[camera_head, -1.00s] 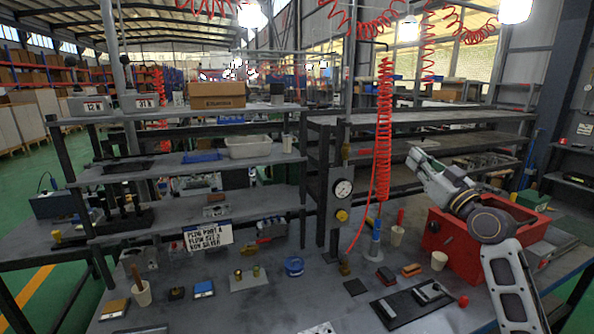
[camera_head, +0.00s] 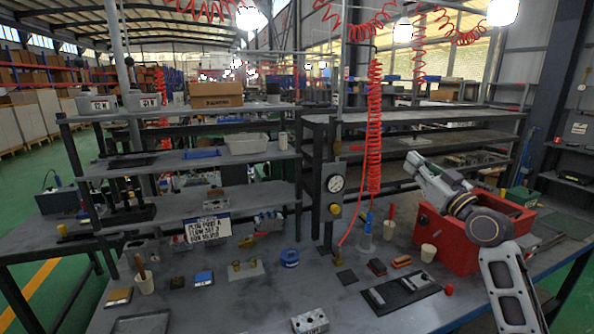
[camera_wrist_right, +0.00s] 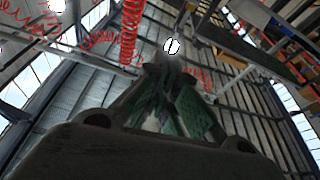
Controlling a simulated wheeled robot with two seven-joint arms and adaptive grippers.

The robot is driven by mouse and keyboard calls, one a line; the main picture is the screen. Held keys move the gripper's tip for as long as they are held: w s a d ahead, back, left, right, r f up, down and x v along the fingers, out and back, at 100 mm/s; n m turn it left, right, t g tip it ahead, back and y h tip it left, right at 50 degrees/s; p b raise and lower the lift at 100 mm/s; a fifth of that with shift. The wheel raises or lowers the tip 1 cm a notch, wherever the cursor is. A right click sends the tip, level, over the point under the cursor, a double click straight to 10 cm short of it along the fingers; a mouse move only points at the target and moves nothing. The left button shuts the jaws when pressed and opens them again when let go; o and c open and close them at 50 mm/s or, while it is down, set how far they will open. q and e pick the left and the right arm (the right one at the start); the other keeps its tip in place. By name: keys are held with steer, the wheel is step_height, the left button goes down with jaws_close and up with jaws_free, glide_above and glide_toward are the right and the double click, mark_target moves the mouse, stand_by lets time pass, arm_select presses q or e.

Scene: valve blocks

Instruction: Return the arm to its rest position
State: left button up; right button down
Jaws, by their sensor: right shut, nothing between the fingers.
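My right arm comes in at the right of the head view and bends up and back to the left. My right gripper (camera_head: 413,161) is shut and empty, held up in the air in front of the rear shelves, to the upper left of the red box. In the right wrist view the dark green fingers (camera_wrist_right: 172,82) point up toward the roof with nothing seen between them. My left arm and gripper are not in view.
A red box (camera_head: 462,256) stands on the workbench (camera_head: 240,312) behind my right forearm. A red coiled hose (camera_head: 374,130) hangs left of the gripper.

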steer(key=s+a+f+g+h, duration=0.1)
steer(key=s+a+f+g, duration=0.2)
steer(key=f, duration=0.7)
steer(key=s+a+f+g+h, duration=0.1)
steer(key=s+a+f+g, duration=0.25)
steer(key=f, duration=0.75)
steer(key=s+a+f+g+h, duration=0.1)
steer(key=s+a+f+g, duration=0.2)
steer(key=f, duration=0.7)
steer(key=s+f+m+g+h, duration=0.1)
steer(key=s+f+g+h, duration=0.1)
steer(key=s+f, duration=0.55)
steer(key=s+f+m+g+h, duration=0.1)
steer(key=s+f+g, duration=0.25)
steer(key=s, duration=0.65)
steer(key=s+f+m+g+h, duration=0.1)
steer(key=s+f+h, duration=0.1)
steer(key=s+f, duration=0.55)
step_height(320, 180, down, 30)
steer(key=s+d+g, duration=0.2)
steer(key=s, duration=0.1)
steer(key=s+d+f, duration=0.3)
steer(key=s+f, duration=0.7)
steer(key=s, duration=0.1)
steer(key=s+d+f, duration=0.3)
steer(key=s+f, duration=0.7)
steer(key=f, duration=0.1)
steer(key=shift+s+g, duration=0.35)
steer(key=shift+g, duration=0.05)
